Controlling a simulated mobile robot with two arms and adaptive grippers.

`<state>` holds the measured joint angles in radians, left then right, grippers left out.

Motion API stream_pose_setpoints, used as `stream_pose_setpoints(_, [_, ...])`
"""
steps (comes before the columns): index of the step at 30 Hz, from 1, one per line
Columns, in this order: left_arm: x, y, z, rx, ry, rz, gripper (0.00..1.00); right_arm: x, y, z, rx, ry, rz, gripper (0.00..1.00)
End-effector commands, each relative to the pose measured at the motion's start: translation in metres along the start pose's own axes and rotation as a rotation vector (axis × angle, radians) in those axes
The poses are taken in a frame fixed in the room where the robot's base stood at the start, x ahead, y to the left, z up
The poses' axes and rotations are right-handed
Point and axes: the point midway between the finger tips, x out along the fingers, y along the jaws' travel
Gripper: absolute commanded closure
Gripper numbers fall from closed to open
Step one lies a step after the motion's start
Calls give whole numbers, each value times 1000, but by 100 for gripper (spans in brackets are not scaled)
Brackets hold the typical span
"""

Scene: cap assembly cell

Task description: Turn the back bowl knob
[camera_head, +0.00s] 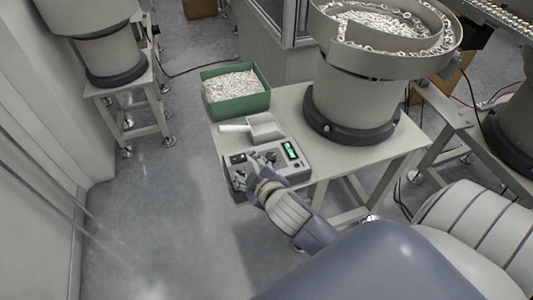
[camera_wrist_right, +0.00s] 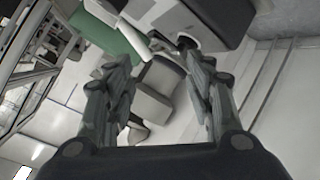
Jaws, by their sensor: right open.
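The grey control box (camera_head: 294,172) with a lit green display (camera_head: 290,150) sits at the front left of the table. My right gripper (camera_head: 255,170) is over the left part of this box and hides much of its face, including where the knobs sit. In the right wrist view my right gripper (camera_wrist_right: 160,66) is open, with nothing held between its fingers. A small dark knob-like part (camera_wrist_right: 185,42) on the box (camera_wrist_right: 215,14) shows beyond the fingertips, nearer the right finger. I cannot tell whether a finger touches it, or which knob it is. My left gripper is not in view.
A green bin (camera_head: 240,106) of small white parts and a metal scoop (camera_head: 265,127) stand behind the box. A large bowl feeder (camera_head: 350,90) stands on the table (camera_head: 350,158) to the right.

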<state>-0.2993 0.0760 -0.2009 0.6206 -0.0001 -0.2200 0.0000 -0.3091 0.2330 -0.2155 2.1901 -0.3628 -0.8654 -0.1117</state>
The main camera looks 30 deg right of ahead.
Motion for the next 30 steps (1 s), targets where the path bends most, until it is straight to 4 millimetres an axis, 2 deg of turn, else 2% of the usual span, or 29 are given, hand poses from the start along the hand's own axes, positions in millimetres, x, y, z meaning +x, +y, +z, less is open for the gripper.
stream_pose_setpoints(5, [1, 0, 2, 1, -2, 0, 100, 8, 35, -72, -179, 240, 138, 50])
stream_pose_setpoints(8, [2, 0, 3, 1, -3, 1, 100, 2, 53, -130, -343, 432, 245, 50])
stream_pose_setpoints(10, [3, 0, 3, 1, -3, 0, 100, -10, 60, -173, -487, 586, 327, 50])
stream_pose_setpoints(12, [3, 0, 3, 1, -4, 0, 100, -25, 58, -213, -641, 736, 403, 50])
stream_pose_setpoints(15, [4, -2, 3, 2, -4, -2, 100, -50, 44, -257, -875, 942, 497, 50])
stream_pose_setpoints(18, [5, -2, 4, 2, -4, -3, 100, -72, 19, -284, -1125, 1133, 568, 50])
stream_pose_setpoints(20, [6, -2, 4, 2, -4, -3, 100, -81, 1, -291, -1282, 1238, 598, 50])
stream_pose_setpoints(23, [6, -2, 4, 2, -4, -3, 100, -86, -30, -288, -1553, 1395, 612, 50])
stream_pose_setpoints(27, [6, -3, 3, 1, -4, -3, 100, -73, -63, -257, -1944, 1579, 552, 50])
stream_pose_setpoints(30, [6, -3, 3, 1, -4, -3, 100, -53, -70, -221, -2228, 1675, 443, 50])
